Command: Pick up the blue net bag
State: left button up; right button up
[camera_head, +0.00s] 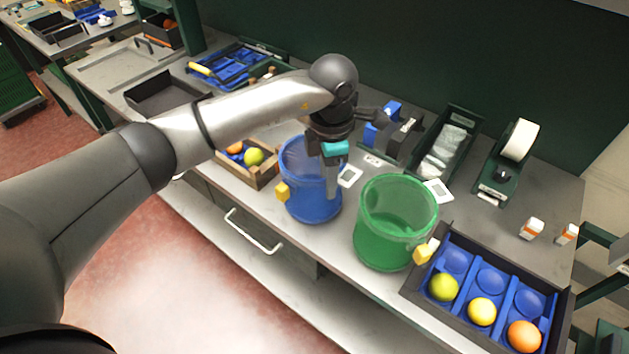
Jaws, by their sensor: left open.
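The blue net bag (312,203) stands upright on the grey workbench, round and open at the top, with a yellow tag (282,191) on its left side. My left gripper (331,188) reaches in from the left and points down over the right part of the blue bag. It is open, and its fingers overlap the bag's right wall in the picture. I cannot tell whether they touch it. The gripper hides part of the bag's rim. My right gripper is not in view.
A green net bag (383,254) stands close on the right. A tray (413,292) with a green, a yellow and an orange fruit lies at the front right. A wooden crate (262,180) with fruit sits left of the blue bag. A tape dispenser (494,182) stands behind.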

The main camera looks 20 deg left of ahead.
pick_arm(q)
jog(key=shift+s+a+f+p, duration=0.1)
jog(key=shift+a+f+p, duration=0.05)
jog(key=shift+f, duration=0.8)
jog(key=shift+w+a+f+p, duration=0.1)
jog(key=shift+a+f+p, duration=0.1)
jog(key=shift+f, duration=0.8)
jog(key=shift+s+a+f+p, duration=0.1)
jog(key=shift+a+f, duration=0.05)
jog(key=shift+f, duration=0.8)
grip_shut()
